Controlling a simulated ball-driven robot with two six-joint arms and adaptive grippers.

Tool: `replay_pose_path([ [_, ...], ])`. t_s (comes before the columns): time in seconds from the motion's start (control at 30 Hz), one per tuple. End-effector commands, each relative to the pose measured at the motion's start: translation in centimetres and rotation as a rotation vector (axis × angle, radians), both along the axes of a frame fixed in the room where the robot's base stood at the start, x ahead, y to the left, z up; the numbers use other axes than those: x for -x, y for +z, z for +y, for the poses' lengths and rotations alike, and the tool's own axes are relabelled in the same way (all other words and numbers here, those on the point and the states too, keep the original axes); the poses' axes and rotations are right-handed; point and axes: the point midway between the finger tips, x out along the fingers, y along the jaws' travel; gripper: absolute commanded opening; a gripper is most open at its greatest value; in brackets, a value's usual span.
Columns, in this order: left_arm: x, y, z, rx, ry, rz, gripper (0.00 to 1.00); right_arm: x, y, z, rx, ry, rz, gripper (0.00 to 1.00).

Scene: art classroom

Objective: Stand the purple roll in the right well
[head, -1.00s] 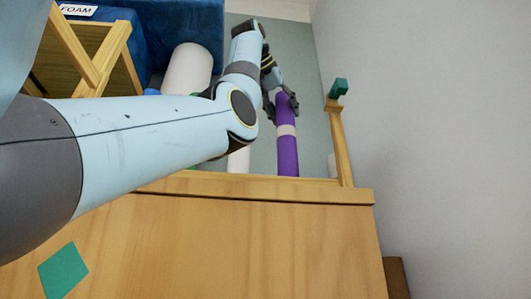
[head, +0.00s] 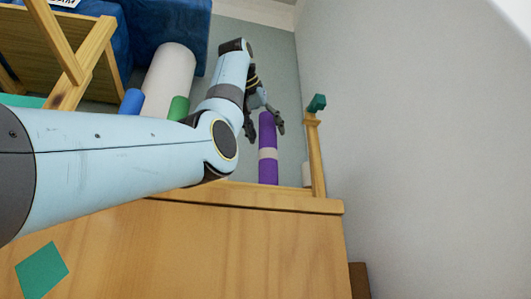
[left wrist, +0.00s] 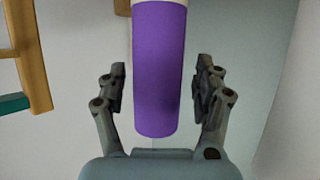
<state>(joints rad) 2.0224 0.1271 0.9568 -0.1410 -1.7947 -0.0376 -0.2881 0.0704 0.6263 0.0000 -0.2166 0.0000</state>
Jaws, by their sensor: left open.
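The purple roll (head: 267,136) with a pale band stands upright, or nearly so, behind the wooden front edge, close to the right-hand post. Its foot is hidden behind that edge, so I cannot tell what it rests on. My left gripper (head: 266,129) is open at the roll's upper part, one finger on each side. In the left wrist view, the purple roll (left wrist: 158,70) lies between the open fingers of the left gripper (left wrist: 161,82), with a gap on both sides. The wells themselves are hidden. My right gripper is out of view.
A wooden post with a teal cap (head: 316,103) rises right of the roll, with a pale wall (head: 420,150) beyond. A green roll (head: 179,107), a blue roll (head: 131,101) and a large white roll (head: 168,78) are to the left. A wooden panel (head: 230,250) is in front.

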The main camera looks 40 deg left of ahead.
Motion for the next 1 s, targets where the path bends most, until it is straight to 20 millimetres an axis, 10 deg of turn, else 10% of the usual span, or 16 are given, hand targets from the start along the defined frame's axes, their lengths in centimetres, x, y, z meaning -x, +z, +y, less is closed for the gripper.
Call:
replay_pose_path([
  [0.6, 9.7, 4.1, -2.4, -0.001, -0.001, -0.001, 0.68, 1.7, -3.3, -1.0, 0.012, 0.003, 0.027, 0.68],
  [1.0, 10.7, 4.6, -2.6, -0.001, 0.000, -0.001, 0.68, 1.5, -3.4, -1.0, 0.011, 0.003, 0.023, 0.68],
])
